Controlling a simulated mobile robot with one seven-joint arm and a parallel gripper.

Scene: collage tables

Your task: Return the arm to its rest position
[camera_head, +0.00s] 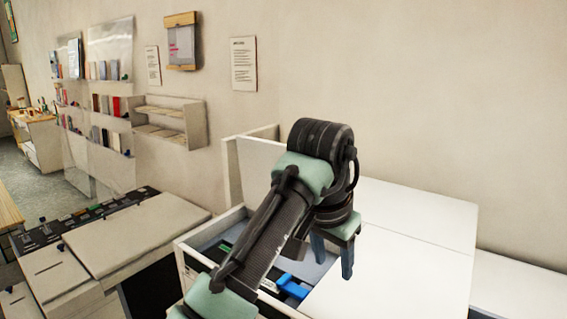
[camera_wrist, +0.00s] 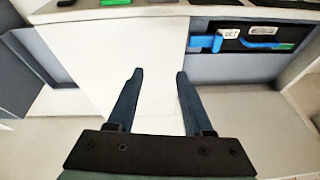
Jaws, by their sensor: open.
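My arm reaches across the middle of the head view, bent at a thick dark joint above the white table. My gripper (camera_head: 332,264) points down at its end, beside the open white box and at the edge of the white tabletop (camera_head: 410,262). In the wrist view my gripper (camera_wrist: 160,74) shows two dark blue fingers spread apart. Nothing is between them but a plain white surface (camera_wrist: 105,60) behind. My arm hides part of the box and the table.
The box (camera_head: 186,262) holds a blue item (camera_head: 291,287) and a green one (camera_head: 225,247). A blue-handled item (camera_wrist: 206,42) shows in the wrist view. A grey-white worktop (camera_head: 135,235) stands left. A small shelf (camera_head: 168,121) hangs on the wall. The right tabletop is clear.

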